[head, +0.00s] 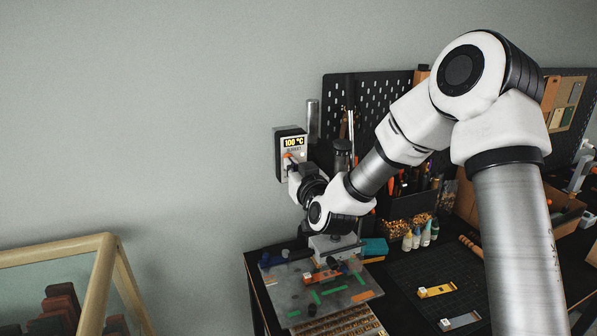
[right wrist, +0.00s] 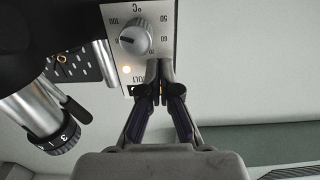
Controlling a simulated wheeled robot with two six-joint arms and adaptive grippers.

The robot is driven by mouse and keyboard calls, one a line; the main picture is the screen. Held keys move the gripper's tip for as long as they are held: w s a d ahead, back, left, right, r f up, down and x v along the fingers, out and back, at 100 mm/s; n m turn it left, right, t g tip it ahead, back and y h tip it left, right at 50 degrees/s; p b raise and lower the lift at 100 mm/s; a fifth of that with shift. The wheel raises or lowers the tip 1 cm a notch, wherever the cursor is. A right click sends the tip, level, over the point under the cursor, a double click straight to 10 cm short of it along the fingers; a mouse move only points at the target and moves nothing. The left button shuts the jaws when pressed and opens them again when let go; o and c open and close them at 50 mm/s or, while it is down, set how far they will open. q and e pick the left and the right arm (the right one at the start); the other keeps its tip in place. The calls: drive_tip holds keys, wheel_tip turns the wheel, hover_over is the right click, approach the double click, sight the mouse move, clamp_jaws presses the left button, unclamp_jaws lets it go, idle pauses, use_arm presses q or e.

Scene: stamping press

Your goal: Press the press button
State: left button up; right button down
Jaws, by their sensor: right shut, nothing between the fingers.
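The press's control box (head: 291,143) is on the left side of the press, with a lit display reading 100 °C. In the right wrist view its light front panel (right wrist: 168,18) fills the top middle, with a round temperature dial (right wrist: 141,38) and a small glowing light (right wrist: 127,69). My right gripper (right wrist: 160,68) is shut and empty, its fingertips at the panel's lower edge, below and right of the dial. I cannot tell whether they touch it. No press button can be made out; the fingers cover part of the panel. My left gripper is out of view.
My right arm crosses in front of the press. Below lies a grey work plate (head: 287,290) with coloured pieces. Small bottles (head: 416,238) and a dark cutting mat (head: 408,287) are to the right. A wooden-framed case (head: 103,270) stands at lower left.

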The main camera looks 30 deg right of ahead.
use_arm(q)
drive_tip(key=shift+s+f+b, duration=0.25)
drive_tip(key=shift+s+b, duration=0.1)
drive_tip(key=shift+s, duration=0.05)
use_arm(e)
drive_tip(key=v, duration=0.9)
drive_tip(key=shift+r, duration=0.25)
idle(0.9)
drive_tip(key=shift+s+d, duration=0.1)
drive_tip(key=shift+s, duration=0.05)
idle(0.6)
